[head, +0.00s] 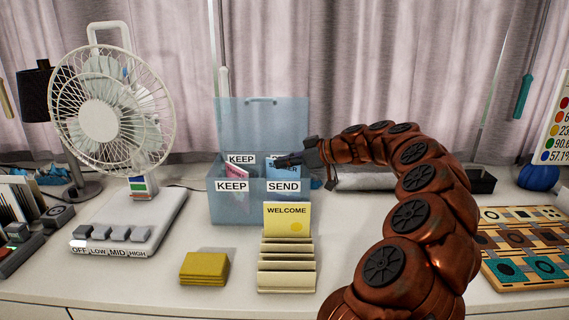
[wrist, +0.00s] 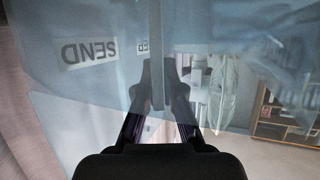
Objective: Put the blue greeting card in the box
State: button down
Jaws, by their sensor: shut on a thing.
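The box (head: 232,208) is translucent blue with its lid (head: 262,125) raised. Its front labels read KEEP on the left and SEND on the right. The blue greeting card (head: 283,158) shows as a bright blue patch behind the SEND label, at the right compartment; most of it is hidden. My gripper (head: 280,161) is over that side, shut on the card. In the wrist view the fingertips (wrist: 157,90) close on a thin upright edge, with the box wall and a reversed SEND label (wrist: 88,53) around them. I cannot tell whether the card touches the bottom.
A pink card (head: 238,173) stands in the KEEP side. In front are a cream rack (head: 287,280) with a yellow WELCOME card (head: 287,218) and a yellow stack (head: 204,268). A fan (head: 110,120) stands left, a patterned tray (head: 535,265) right.

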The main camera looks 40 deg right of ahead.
jog(key=c, duration=1.3)
grip_release()
jog(key=shift+r, duration=0.15)
jog(key=shift+r+p, duration=0.65)
jog(key=shift+p, duration=0.6)
jog(key=b+v, duration=0.3)
jog(key=v, duration=0.9)
jog(key=shift+s+f, duration=0.1)
jog(key=shift+f, duration=0.05)
